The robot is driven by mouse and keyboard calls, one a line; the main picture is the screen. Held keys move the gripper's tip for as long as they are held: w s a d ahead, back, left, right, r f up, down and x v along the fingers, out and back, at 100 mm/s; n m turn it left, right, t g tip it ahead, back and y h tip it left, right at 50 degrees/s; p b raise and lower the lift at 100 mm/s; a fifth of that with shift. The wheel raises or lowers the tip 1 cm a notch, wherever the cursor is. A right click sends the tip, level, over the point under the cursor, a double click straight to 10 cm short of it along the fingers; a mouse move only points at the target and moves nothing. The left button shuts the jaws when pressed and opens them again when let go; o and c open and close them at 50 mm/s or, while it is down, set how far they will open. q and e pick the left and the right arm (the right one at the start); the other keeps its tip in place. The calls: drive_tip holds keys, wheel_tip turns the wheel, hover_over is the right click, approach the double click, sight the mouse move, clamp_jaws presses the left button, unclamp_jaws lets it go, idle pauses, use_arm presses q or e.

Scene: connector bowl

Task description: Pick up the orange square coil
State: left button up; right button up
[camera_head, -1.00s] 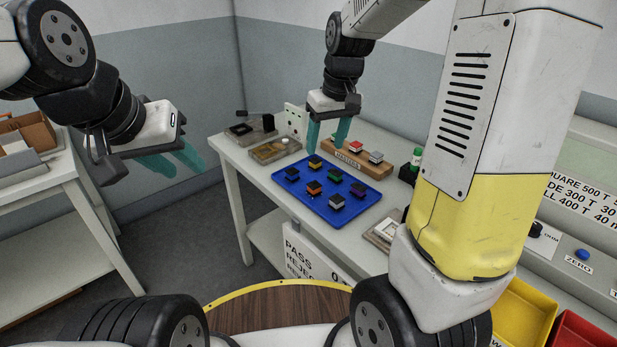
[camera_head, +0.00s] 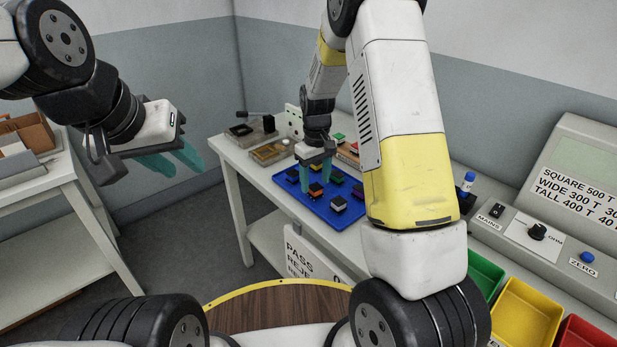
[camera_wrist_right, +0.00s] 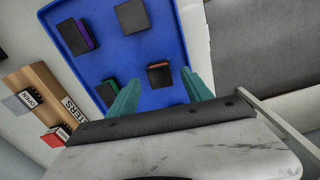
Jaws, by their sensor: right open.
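The orange square coil (camera_head: 316,189), a dark block with an orange band, sits on the blue tray (camera_head: 317,208). In the right wrist view the coil (camera_wrist_right: 158,74) lies just ahead of and between my right fingertips, apart from both. My right gripper (camera_head: 316,182) is open and empty, pointing down over the tray. Its fingers (camera_wrist_right: 161,80) also show in the wrist view. My left gripper (camera_head: 186,168) is open and empty, in the air left of the table, away from the tray.
The wooden masters block (camera_wrist_right: 42,88) is beside the tray. Fixtures (camera_head: 270,152) stand at the table's back left. Green, yellow and red bins (camera_head: 530,312) are at right.

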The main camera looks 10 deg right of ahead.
drive_tip(key=shift+f, duration=0.8)
clamp_jaws()
drive_tip(key=shift+r, duration=0.1)
